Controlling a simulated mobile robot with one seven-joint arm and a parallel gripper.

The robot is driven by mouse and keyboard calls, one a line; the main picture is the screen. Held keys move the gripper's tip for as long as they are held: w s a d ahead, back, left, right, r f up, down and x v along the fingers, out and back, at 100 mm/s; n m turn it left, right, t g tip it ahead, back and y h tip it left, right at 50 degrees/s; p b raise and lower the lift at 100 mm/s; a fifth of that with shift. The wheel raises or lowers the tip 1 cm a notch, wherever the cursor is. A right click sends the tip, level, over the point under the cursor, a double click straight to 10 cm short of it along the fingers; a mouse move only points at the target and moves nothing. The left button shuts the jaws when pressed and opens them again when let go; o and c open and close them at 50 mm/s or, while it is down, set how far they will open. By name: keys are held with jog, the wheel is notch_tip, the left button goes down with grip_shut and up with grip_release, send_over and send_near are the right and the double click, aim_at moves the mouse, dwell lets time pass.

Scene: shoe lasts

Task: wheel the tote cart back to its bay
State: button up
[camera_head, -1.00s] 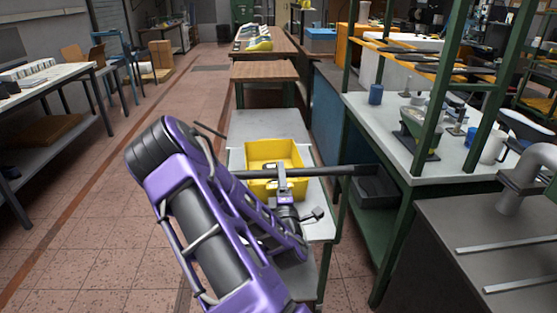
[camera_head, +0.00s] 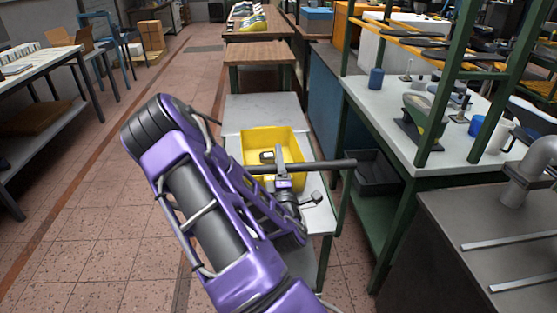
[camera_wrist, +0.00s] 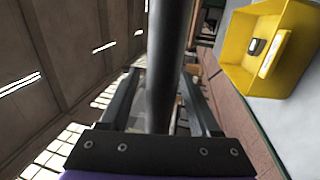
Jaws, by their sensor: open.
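The tote cart has a pale grey top (camera_head: 262,108) and stands in the aisle in front of my arm. A yellow tote (camera_head: 293,143) sits on it with a small dark item inside; the tote also shows in the wrist view (camera_wrist: 250,75). A black handle bar (camera_head: 335,165) runs across the near side of the tote. My gripper (camera_head: 284,181) is at this bar. In the wrist view my gripper (camera_wrist: 160,100) has its fingers apart, with the bar (camera_wrist: 170,50) running between them. I cannot tell whether they touch it. No marked bay is clear to me.
A green-framed workbench (camera_head: 385,115) stands close on the right, with a dark bin (camera_head: 374,175) beneath. A metal counter (camera_head: 470,230) is at near right. A wooden-topped table (camera_head: 258,52) stands beyond the cart. The tiled floor (camera_head: 140,150) at left is open, up to a white table (camera_head: 35,75).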

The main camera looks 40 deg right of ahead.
grip_shut()
dwell(1.3)
